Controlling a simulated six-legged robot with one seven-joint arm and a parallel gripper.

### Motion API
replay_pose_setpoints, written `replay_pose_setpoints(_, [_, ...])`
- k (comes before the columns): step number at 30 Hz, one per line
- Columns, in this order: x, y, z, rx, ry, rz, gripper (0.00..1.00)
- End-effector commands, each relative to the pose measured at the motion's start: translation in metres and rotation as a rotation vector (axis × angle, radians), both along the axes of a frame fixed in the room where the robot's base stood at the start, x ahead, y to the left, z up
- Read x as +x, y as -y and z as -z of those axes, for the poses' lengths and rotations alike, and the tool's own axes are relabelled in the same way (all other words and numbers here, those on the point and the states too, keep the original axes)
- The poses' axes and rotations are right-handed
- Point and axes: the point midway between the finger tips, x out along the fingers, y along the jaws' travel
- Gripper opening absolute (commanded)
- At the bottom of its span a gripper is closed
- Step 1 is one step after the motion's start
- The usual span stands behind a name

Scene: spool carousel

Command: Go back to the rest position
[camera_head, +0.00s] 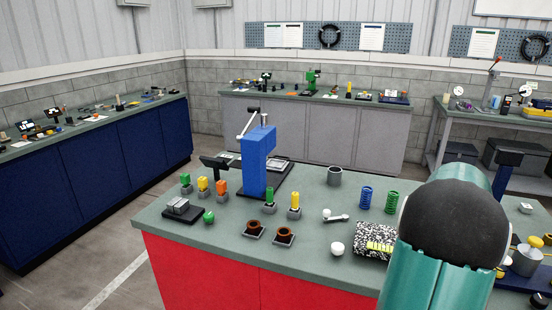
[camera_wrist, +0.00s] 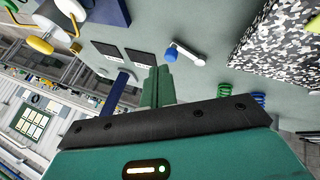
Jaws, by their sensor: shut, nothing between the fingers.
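My gripper (camera_wrist: 160,74) shows in the wrist view. Its two green fingers are together, with nothing between them. It is over the green-grey bench top, apart from the small pieces around it. A part with a white ball end and a blue end (camera_wrist: 185,53) lies beyond the fingertips. In the head view my teal arm with its dark rounded joint fills the right foreground and hides part of the bench; my gripper cannot be made out there.
The red-fronted bench (camera_head: 310,187) carries a blue press (camera_head: 257,160), a grey cup (camera_head: 334,176), blue and green springs (camera_head: 366,197), and a black-and-white speckled block (camera_head: 372,240) close to my arm. The speckled block (camera_wrist: 275,45) also shows in the wrist view. Open floor lies left.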

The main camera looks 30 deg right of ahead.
Motion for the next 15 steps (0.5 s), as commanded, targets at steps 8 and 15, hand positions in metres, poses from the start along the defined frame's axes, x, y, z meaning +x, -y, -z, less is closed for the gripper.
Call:
replay_pose_setpoints(8, [0.036,-0.037,-0.018,0.011,0.029,-0.048,0.00])
replay_pose_setpoints(15, [0.117,-0.168,-0.059,0.076,0.109,-0.186,0.00])
